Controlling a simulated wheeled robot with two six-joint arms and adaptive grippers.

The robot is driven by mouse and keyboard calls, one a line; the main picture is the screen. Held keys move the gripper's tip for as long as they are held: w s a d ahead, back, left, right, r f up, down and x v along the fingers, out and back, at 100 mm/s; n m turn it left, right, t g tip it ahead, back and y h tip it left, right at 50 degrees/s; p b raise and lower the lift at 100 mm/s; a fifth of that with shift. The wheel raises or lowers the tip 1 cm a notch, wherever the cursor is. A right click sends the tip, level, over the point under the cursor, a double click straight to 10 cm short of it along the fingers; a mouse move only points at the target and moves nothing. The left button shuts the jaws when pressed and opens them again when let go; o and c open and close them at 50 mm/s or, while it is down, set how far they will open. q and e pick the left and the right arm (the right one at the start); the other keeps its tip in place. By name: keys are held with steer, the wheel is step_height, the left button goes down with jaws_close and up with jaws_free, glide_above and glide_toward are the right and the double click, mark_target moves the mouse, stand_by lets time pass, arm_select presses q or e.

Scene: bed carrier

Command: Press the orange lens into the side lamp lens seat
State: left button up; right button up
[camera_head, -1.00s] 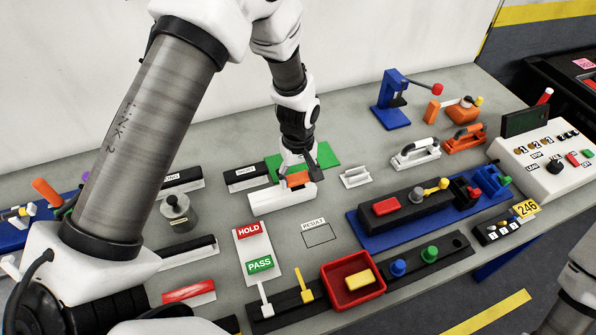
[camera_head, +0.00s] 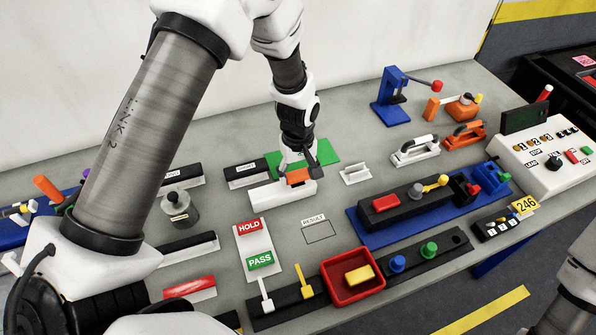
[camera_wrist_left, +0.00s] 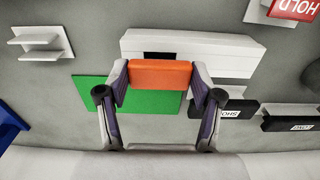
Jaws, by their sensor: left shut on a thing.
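The orange lens (camera_head: 298,176) is held between the fingertips of my left gripper (camera_head: 300,170). In the left wrist view the lens (camera_wrist_left: 160,74) spans the gap between both fingers of the left gripper (camera_wrist_left: 160,80). The side lamp lens seat is a white block (camera_head: 275,194). In the left wrist view a dark slot shows in the seat (camera_wrist_left: 205,50), just beyond the lens edge, and the lens covers part of it. I cannot tell whether the lens touches the seat. My right gripper is not in view.
A green mat (camera_head: 325,158) lies behind the seat. A black labelled block (camera_head: 245,173) stands to its left and a small white stand (camera_head: 355,173) to its right. HOLD and PASS tags (camera_head: 255,245), a red tray (camera_head: 345,292) and a blue fixture base (camera_head: 365,236) lie nearer.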

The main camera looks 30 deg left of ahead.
arm_select(q)
steer(key=shift+p, duration=0.45)
stand_by(0.6)
steer(key=shift+f+b, duration=0.5)
steer(key=shift+f, duration=0.3)
steer(key=shift+r, duration=0.1)
steer(key=shift+r+p, duration=0.45)
steer(key=shift+p, duration=0.15)
steer(key=shift+p, duration=0.45)
stand_by(1.2)
steer(key=shift+f+b, duration=0.3)
steer(key=shift+f, duration=0.25)
steer(key=o, duration=1)
